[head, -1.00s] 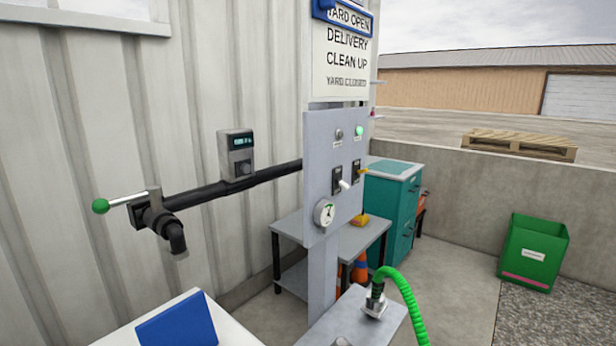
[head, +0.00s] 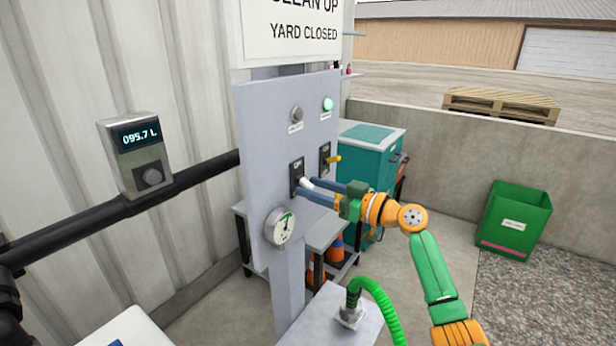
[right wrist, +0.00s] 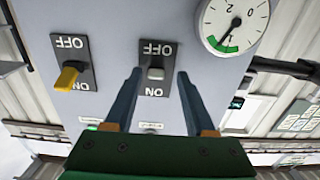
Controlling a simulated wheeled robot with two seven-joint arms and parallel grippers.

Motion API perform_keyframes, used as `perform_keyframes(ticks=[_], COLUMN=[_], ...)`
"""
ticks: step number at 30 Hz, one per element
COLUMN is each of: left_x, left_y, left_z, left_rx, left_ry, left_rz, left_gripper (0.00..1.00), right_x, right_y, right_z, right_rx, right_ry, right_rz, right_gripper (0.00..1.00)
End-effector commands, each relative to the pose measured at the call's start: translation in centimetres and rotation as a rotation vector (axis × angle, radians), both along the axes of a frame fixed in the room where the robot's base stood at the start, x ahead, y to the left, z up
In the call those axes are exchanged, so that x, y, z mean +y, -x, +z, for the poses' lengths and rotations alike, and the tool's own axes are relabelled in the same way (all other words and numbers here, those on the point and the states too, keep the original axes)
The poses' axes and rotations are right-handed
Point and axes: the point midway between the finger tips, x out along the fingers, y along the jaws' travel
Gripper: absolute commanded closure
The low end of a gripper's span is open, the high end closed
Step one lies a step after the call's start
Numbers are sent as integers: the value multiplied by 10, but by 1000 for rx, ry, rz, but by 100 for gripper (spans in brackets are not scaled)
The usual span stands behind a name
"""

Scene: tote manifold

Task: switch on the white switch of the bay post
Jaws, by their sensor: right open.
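The bay post's grey panel (head: 262,130) carries a white switch (head: 307,183) on a black plate. In the head view its lever slants outward and down, and ON is printed at the plate's upper end. My right gripper (head: 322,189) is open at the panel with its blue fingers toward this switch. In the right wrist view, where the lettering is upside down, the white switch (right wrist: 155,73) lies between the two open fingertips (right wrist: 159,76), with a gap each side. My left gripper is out of view.
A yellow switch (head: 332,158) sits close beside the white one. Above them are a grey lamp (head: 296,114) and a lit green lamp (head: 328,104). A gauge (head: 281,228) is below left. A green hose (head: 378,296) rises from the lower ledge. A meter (head: 139,152) sits on the pipe.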

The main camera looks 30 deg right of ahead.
Motion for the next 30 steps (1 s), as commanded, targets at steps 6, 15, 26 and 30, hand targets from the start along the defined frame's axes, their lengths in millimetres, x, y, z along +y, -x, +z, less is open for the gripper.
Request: perform_keyframes(ticks=[6, 15, 26, 30], left_x=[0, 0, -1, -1], left_y=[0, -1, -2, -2], left_z=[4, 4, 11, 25], left_rx=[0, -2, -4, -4], left_ry=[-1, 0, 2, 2], left_rz=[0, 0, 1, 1], left_gripper=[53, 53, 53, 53], right_x=[4, 4, 4, 3], right_y=[-9, -9, -9, -8], right_z=[-1, -2, 1, 7], right_rx=[1, 2, 24, 80], right_ry=[1, 1, 9, 35], right_rz=[-1, -1, 0, -1], right_gripper=[45, 96, 100, 100])
